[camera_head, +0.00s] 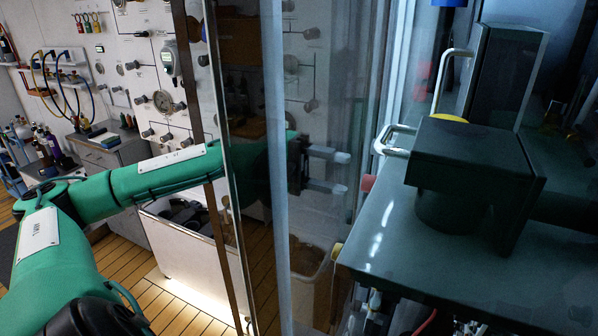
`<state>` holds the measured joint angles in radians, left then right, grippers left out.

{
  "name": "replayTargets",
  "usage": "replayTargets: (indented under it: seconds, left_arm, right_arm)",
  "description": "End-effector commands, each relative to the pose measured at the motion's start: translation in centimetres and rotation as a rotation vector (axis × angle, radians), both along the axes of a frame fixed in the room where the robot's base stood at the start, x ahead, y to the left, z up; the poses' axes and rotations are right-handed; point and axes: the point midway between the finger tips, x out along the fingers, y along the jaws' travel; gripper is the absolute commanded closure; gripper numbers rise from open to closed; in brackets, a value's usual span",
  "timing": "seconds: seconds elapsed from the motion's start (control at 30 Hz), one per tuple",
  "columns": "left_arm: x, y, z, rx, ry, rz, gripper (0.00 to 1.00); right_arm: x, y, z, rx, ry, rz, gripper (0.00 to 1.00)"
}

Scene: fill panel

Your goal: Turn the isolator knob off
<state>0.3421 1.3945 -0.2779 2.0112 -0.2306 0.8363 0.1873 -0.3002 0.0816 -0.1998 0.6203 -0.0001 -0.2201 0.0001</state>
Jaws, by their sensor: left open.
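My left arm comes in from the left, and its gripper (345,172) is seen through a clear pane. Its two pale fingers are apart, one above the other, and point right with nothing between them. A red knob (368,183) sticks out from the edge of a dark bench, just right of the fingertips and apparently apart from them. A yellow knob (337,250) is lower on the same edge. I cannot tell which one is the isolator knob, nor how it is turned. My right gripper is not in view.
A glass pane with a metal frame edge (280,180) stands upright across the middle. The dark bench (400,250) carries a bulky dark machine (465,155) and a bent metal handle (390,140). A wall panel (130,60) with gauges and valves is at the back left.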

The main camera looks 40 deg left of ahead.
Motion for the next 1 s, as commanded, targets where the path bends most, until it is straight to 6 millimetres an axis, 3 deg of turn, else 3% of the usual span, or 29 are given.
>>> replayTargets:
  seconds: [0.03,0.2,0.7,1.0]
  left_arm:
    - [-0.2,0.8,-0.7,0.005,0.002,0.003,0.51]
    - [-0.6,2.7,-0.6,0.004,0.003,0.003,0.51]
    - [-1.6,6.1,-0.3,0.004,-0.001,0.001,0.51]
    - [-2.2,8.2,0.2,0.001,-0.004,0.001,0.51]
  right_arm:
    - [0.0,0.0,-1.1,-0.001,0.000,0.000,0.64]
    - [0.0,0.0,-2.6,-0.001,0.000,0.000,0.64]
    - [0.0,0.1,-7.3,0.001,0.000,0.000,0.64]
    - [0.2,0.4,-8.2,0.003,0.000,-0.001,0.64]
